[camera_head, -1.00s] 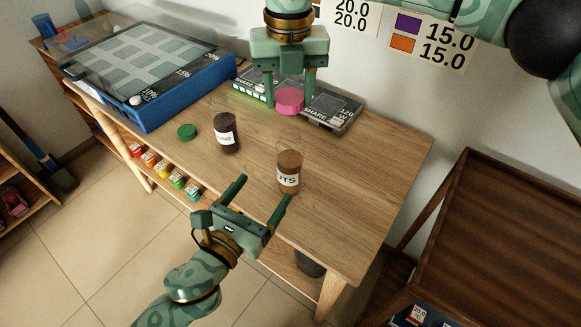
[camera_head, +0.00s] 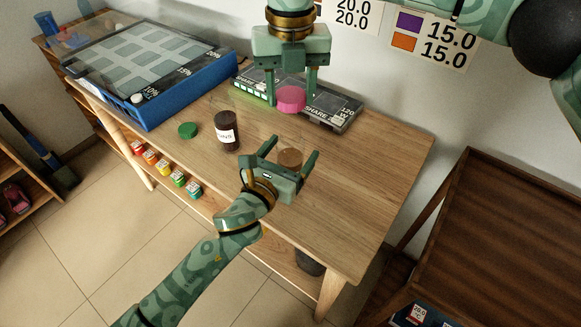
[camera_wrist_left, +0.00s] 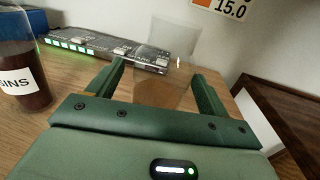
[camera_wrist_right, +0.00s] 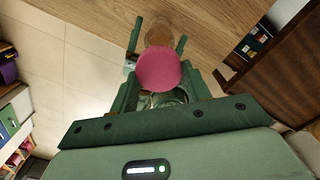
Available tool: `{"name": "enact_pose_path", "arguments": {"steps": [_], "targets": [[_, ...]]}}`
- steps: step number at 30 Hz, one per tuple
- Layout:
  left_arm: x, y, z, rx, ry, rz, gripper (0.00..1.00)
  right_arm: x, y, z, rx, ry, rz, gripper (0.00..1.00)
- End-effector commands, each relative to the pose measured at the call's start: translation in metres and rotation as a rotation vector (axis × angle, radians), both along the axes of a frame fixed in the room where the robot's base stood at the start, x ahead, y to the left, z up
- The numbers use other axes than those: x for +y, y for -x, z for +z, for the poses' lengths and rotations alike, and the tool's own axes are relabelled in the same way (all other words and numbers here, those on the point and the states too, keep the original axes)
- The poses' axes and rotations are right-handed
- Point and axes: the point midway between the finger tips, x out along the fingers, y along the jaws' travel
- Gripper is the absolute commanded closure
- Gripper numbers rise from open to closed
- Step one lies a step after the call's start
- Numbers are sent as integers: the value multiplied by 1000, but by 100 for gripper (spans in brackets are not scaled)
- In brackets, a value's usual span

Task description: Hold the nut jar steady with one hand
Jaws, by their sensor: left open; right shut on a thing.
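The nut jar (camera_head: 290,158) stands upright on the wooden table, its lower part hidden behind my left gripper in the head view. It is clear with brown contents and has no lid on it. My left gripper (camera_head: 289,147) is open, with its two fingers on either side of the jar; in the left wrist view the jar (camera_wrist_left: 163,92) shows between them, with no clear contact. My right gripper (camera_head: 291,92) is shut on a pink lid (camera_head: 291,100), held above the table behind the jar. The pink lid (camera_wrist_right: 159,69) also shows in the right wrist view.
A raisin jar (camera_head: 227,132) stands left of the nut jar, with a green lid (camera_head: 188,130) beside it. Dark SHARE-marked trays (camera_head: 335,108) lie at the back. A blue case (camera_head: 180,97) fills the left end. The table's right side is clear.

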Motion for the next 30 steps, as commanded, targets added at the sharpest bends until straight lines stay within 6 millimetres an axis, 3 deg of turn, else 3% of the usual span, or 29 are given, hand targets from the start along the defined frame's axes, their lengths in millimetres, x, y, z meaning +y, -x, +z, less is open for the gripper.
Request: {"name": "enact_pose_path", "arguments": {"steps": [5,12,13,17,26,30], "targets": [[0,0,0,0,0,0,21,0,0,0,0,0,0,74],[0,0,0,0,0,0,85,0,0,0,0,0,0,74],[0,0,0,0,0,0,88,0,0,0,0,0,0,74],[0,0,0,0,0,0,88,0,0,-5,1,0,0,74],[0,0,0,0,0,0,88,0,0,-46,2,1,0,74],[0,0,0,1,0,0,88,0,0,-50,0,1,-1,74]]}}
